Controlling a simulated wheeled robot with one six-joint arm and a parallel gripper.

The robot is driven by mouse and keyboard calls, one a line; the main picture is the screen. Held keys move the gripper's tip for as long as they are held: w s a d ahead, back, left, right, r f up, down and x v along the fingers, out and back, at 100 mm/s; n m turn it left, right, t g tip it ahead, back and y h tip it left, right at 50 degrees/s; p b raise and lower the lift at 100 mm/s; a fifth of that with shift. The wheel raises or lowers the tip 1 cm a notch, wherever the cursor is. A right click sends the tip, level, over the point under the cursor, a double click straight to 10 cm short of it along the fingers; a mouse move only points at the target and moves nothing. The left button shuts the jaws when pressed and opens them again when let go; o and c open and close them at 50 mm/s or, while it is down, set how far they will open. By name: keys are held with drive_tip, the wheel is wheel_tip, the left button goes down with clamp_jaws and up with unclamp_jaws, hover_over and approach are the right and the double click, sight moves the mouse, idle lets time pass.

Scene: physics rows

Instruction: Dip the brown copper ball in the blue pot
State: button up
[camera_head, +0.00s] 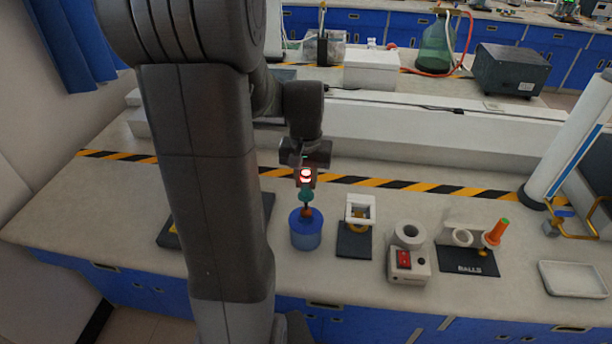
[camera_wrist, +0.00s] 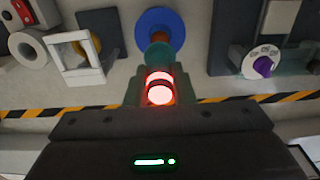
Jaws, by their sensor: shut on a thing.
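The blue pot (camera_head: 306,238) stands on the bench, left of the white frame stand. It also shows at the top of the wrist view (camera_wrist: 174,22). My gripper (camera_head: 306,177) is above the pot, shut on the teal handle (camera_head: 306,195) of the copper ball. The brown copper ball (camera_head: 307,212) hangs below the handle at the pot's opening; it also shows against the blue in the wrist view (camera_wrist: 159,37). I cannot tell how far it is inside. A red-white glow (camera_wrist: 160,90) between my fingers hides the top of the handle.
Right of the pot are a white square frame on a dark base (camera_head: 354,240), a white ring device with a red switch (camera_head: 407,266), and a "BALLS" stand (camera_head: 467,262) with an orange-handled tool (camera_head: 496,232). A white tray (camera_head: 573,279) lies far right.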

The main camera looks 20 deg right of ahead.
sight(306, 199)
idle(0.6)
drive_tip(key=shift+f+b, duration=1.05)
drive_tip(key=shift+f, duration=0.45)
drive_tip(key=shift+f+b, duration=1.05)
drive_tip(key=shift+f, duration=0.6)
drive_tip(key=shift+f+b, duration=0.5)
drive_tip(key=shift+r, duration=0.1)
idle(2.4)
